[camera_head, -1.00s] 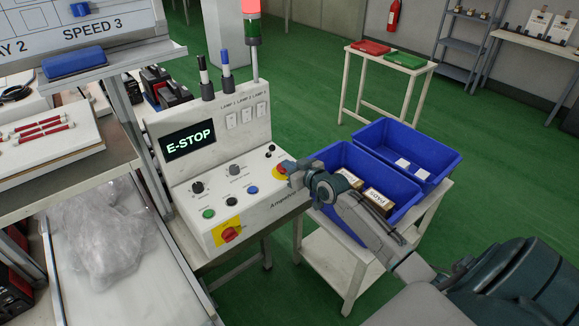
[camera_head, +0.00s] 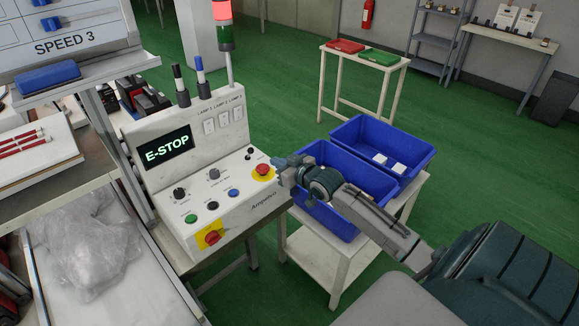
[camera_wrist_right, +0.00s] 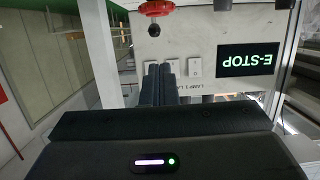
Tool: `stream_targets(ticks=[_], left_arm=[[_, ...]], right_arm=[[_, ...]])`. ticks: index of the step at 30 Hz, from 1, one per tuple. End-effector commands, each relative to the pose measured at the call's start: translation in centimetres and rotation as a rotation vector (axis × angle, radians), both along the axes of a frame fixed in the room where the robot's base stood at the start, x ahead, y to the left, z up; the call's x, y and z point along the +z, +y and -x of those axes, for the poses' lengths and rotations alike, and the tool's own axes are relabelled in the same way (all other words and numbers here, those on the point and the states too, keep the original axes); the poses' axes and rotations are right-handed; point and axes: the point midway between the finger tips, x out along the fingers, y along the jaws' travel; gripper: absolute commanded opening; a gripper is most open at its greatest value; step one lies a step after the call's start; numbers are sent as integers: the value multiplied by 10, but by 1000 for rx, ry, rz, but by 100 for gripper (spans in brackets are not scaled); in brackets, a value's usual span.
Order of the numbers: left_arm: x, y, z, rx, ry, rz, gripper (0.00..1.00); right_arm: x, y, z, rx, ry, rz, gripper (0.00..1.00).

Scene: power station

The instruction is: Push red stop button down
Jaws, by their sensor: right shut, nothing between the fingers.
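The red stop button (camera_head: 262,170) is a mushroom head on a yellow base at the right end of the white control panel (camera_head: 258,206). It also shows at the top edge of the right wrist view (camera_wrist_right: 157,7). My right gripper (camera_head: 278,162) is just right of the button in the head view, and a small gap seems to part them. In the right wrist view its two dark fingers (camera_wrist_right: 158,72) are together with nothing between them. The panel's screen (camera_head: 167,147) reads E-STOP in green. My left gripper is in neither view.
A red switch (camera_head: 212,237) on a yellow plate sits at the panel's front left. Small knobs and green, black and blue buttons lie between. A lamp tower (camera_head: 223,30) rises behind. Blue bins (camera_head: 398,146) on a white table stand right, below my right arm.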

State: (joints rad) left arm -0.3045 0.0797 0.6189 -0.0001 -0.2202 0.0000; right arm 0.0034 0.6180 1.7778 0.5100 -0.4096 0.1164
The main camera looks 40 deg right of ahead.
Motion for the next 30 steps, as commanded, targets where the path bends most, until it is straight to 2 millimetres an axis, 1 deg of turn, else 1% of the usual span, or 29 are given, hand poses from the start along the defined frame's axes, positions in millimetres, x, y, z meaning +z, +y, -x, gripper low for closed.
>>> stream_targets(ticks=[1,4,9,12,30], left_arm=[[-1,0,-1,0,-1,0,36],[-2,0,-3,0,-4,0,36],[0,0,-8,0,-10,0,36],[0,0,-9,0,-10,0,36],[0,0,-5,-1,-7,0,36]], right_arm=[[1,-2,10,2,1,8,0],[7,-2,25,4,-1,6,0],[11,-4,41,0,-1,4,0],[13,-3,46,0,-3,2,0],[14,-3,47,0,-5,1,0]])
